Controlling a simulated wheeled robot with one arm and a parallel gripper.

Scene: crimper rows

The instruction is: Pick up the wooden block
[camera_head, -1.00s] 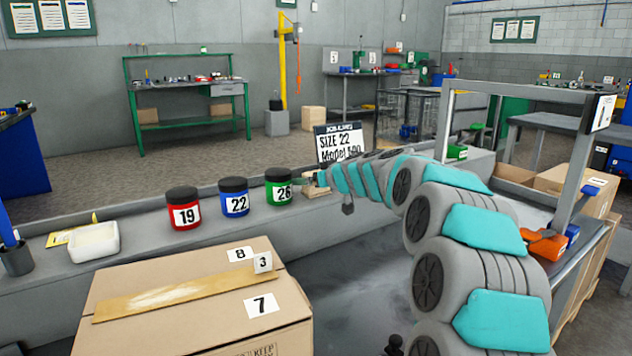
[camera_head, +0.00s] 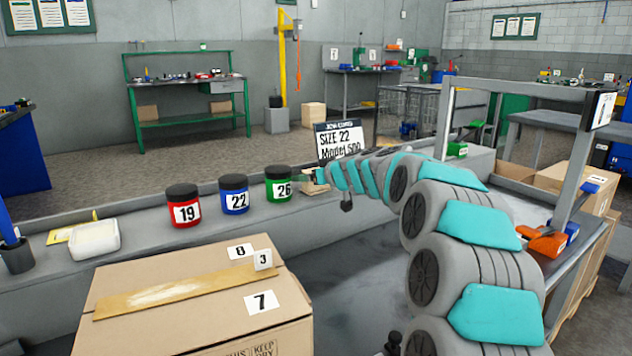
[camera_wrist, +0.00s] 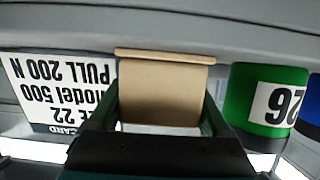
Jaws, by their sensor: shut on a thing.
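The wooden block (camera_wrist: 160,92) is pale tan with a thin wider plate along one edge. In the wrist view it sits between the two fingers of my gripper (camera_wrist: 160,115), which is shut on it. In the head view the block (camera_head: 313,179) shows at the end of my arm, beside the green canister and below the sign, partly hidden by my gripper (camera_head: 318,176). I cannot tell whether the block touches the ledge.
A job card sign (camera_head: 340,141) stands just behind.

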